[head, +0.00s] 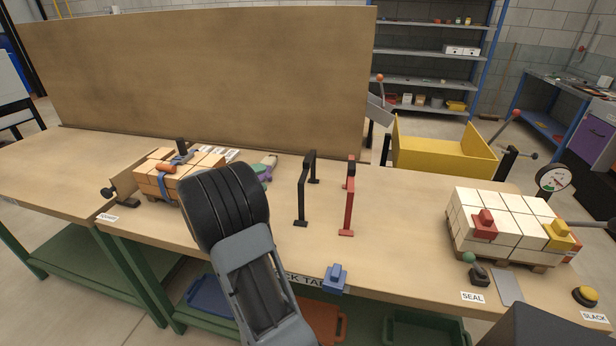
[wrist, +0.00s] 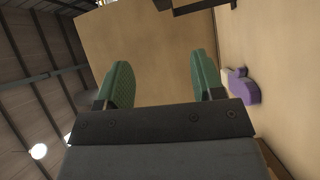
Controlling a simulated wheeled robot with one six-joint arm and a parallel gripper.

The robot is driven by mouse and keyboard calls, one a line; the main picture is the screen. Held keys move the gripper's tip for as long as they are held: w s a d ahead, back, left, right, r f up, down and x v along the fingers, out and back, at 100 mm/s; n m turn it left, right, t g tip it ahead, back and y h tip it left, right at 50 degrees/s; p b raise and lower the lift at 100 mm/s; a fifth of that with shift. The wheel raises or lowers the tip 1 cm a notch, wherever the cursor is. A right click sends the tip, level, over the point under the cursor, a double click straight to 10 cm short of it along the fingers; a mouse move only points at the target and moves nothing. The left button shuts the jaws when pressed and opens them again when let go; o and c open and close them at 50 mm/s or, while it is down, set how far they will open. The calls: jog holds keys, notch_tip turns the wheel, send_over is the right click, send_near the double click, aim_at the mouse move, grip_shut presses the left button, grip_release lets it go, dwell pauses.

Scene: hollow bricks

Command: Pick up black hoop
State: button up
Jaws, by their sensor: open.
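The black hoop (head: 303,190) stands upright on the table, right of my arm, as a squared arch with small feet. A similar red hoop (head: 348,200) stands just to its right. My gripper (wrist: 162,82) shows in the wrist view with its two green pads wide apart and nothing between them. In the head view my dark arm hides most of the gripper, which is left of the black hoop. A dark bar at the top edge of the wrist view is cut off, and I cannot tell whether it is the hoop.
A purple and pale item (wrist: 240,86) lies on the table near my gripper. Strapped orange bricks (head: 150,186) are at left, white bricks (head: 500,215) at right. A tall brown board (head: 200,75) closes the back. A blue block (head: 335,278) is at the front edge.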

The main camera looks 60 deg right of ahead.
jog(key=s+d+g, duration=0.1)
jog(key=s+g, duration=0.1)
send_near(305, 166)
jog(key=s+x, duration=0.1)
jog(key=x, duration=0.2)
jog(key=shift+y, duration=0.3)
jog(key=shift+w+x, duration=0.2)
jog(key=shift+x, duration=1.25)
jog(key=shift+w+x, duration=0.2)
jog(key=shift+x, duration=1.25)
jog(key=shift+d, duration=0.15)
jog(key=c, duration=1)
jog(key=shift+r, duration=0.15)
jog(key=shift+c, duration=0.2)
